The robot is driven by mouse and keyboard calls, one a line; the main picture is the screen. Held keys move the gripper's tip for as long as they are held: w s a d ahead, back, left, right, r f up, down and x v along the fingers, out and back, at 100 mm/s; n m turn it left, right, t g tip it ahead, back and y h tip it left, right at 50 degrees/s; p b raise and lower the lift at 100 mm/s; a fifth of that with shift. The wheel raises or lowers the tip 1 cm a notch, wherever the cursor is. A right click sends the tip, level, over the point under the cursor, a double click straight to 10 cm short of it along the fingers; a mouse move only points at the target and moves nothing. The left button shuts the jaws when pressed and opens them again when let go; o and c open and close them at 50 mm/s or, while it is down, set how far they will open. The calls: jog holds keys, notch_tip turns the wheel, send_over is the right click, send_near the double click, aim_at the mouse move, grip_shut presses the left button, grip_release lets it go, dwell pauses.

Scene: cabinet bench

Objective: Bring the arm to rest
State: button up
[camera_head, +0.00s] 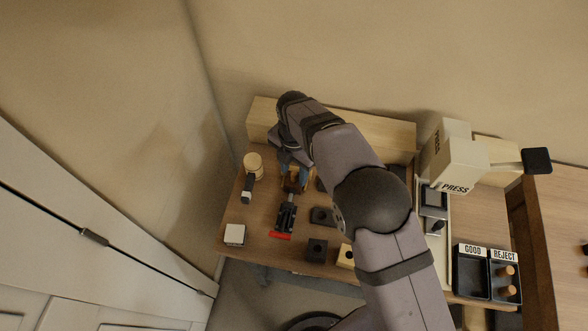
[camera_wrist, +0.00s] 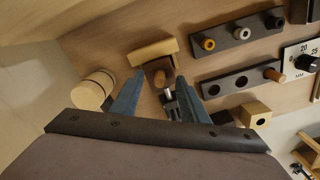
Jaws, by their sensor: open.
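My gripper (camera_head: 292,178) is over the left part of the wooden bench (camera_head: 262,225), with its blue fingers pointing down. In the wrist view my gripper (camera_wrist: 160,88) is open, its fingers apart on either side of a small clamp-like fixture (camera_wrist: 170,100) with a brown peg-like piece (camera_wrist: 162,77). I cannot tell how high the fingertips are above it, and nothing is visibly held. In the head view the black fixture (camera_head: 286,215) with a red bar lies just below the gripper. My arm hides part of the bench middle.
A mallet (camera_head: 252,163) lies at the left, near the gripper. A white block (camera_head: 234,235) stands at the front left. Dark holed bars (camera_wrist: 240,33) are at the right in the wrist view. A press (camera_head: 452,160) and a REJECT tray (camera_head: 492,258) holding brown pegs stand further right.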

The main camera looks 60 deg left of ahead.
jog(key=shift+r, duration=0.2)
jog(key=shift+r+p, duration=2.35)
jog(key=shift+r, duration=1)
